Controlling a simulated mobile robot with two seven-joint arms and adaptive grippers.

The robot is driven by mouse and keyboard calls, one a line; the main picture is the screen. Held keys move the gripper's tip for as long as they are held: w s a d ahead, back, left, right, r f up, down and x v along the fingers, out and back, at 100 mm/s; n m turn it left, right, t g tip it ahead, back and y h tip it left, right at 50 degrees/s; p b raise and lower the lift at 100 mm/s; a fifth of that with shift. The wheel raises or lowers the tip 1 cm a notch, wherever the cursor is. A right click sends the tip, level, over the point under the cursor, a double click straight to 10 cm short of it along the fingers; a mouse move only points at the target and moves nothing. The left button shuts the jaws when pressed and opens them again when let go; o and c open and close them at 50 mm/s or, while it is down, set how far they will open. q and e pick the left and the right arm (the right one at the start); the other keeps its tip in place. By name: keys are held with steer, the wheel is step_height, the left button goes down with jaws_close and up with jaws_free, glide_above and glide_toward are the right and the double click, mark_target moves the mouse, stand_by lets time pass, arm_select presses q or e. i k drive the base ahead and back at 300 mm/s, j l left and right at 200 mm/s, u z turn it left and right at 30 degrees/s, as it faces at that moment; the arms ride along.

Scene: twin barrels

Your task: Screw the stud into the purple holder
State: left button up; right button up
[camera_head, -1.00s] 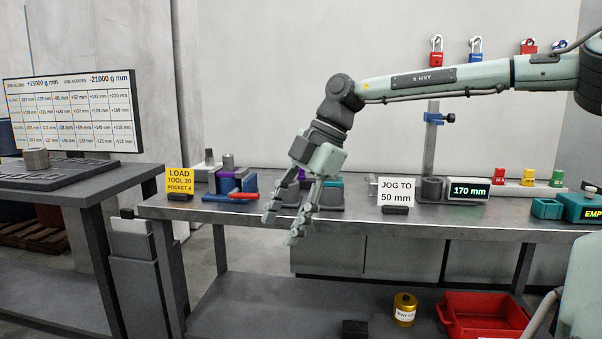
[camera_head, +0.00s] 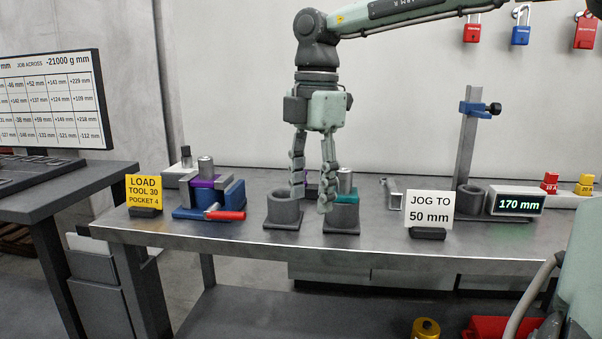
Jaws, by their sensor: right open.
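A purple holder (camera_head: 207,182) sits clamped in a blue vise (camera_head: 190,200) with a red handle, left of centre on the bench. A grey metal cylinder (camera_head: 205,166) stands upright at it; I cannot tell whether this is the stud or how deep it sits. A teal holder (camera_head: 346,198) on a dark block, with a similar grey cylinder (camera_head: 345,180), stands right of my right gripper (camera_head: 312,198). That gripper points down, open and empty, its fingers in front of another small purple part, mostly hidden. My left gripper is not in view.
A dark round cup (camera_head: 283,210) stands close by the gripper's left finger.

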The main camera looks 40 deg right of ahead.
mark_target(206, 178)
steer(key=i+l, duration=0.8)
steer(key=l, duration=0.2)
